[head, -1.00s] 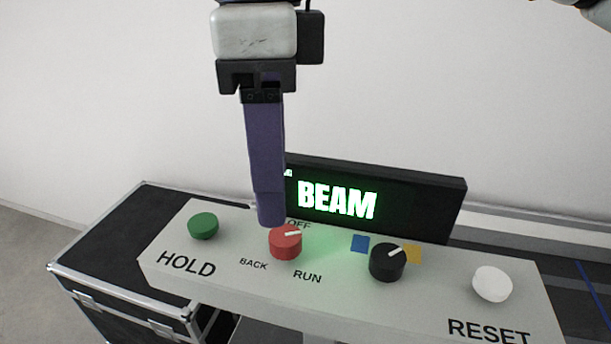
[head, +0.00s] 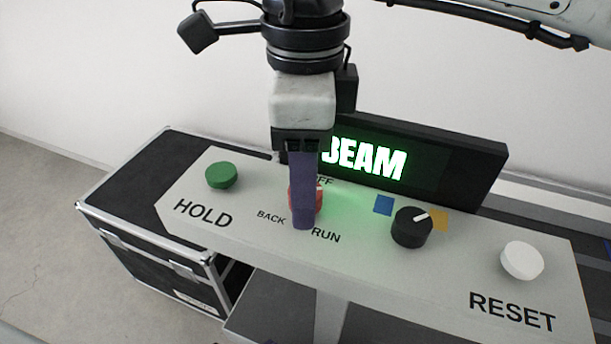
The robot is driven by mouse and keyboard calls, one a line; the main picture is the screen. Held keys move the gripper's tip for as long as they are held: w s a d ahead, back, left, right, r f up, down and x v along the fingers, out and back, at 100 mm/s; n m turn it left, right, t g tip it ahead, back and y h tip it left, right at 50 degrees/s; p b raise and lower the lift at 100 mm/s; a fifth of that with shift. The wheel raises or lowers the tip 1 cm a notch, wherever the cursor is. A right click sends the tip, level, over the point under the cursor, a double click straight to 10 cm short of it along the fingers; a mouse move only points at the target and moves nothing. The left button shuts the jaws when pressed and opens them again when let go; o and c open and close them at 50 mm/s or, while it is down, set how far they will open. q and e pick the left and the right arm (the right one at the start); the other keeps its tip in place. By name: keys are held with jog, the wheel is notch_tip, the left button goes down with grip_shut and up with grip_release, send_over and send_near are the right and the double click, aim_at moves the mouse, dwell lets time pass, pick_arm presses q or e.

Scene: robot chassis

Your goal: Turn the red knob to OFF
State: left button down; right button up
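The red knob (head: 319,199) stands on the light sloped panel (head: 360,262), partly hidden behind a purple gripper finger. A bit of its white pointer mark shows at its right side. The OFF label (head: 325,181) is behind the knob and partly covered; BACK (head: 271,216) is at front left and RUN (head: 326,235) at front right. My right gripper (head: 303,218) points down at the knob, with one finger seen in front of it. Any second finger is hidden, so the opening and contact cannot be told. My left gripper is not in view.
A green button (head: 221,175) marked HOLD is at left. A black knob (head: 411,228) between blue and yellow squares and a white button (head: 521,261) marked RESET are at right. A black display (head: 470,178) lit with BEAM stands behind the panel. A black case (head: 120,200) is at left.

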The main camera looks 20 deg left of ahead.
jog(key=c, duration=1)
jog(key=shift+c, duration=0.2)
jog(key=shift+n, duration=0.4)
jog(key=n+p, duration=0.1)
jog(key=n, duration=0.3)
jog(key=shift+n, duration=0.3)
jog(key=n, duration=0.6)
jog(key=shift+p, duration=0.3)
jog(key=shift+n, duration=0.3)
jog(key=o, duration=1)
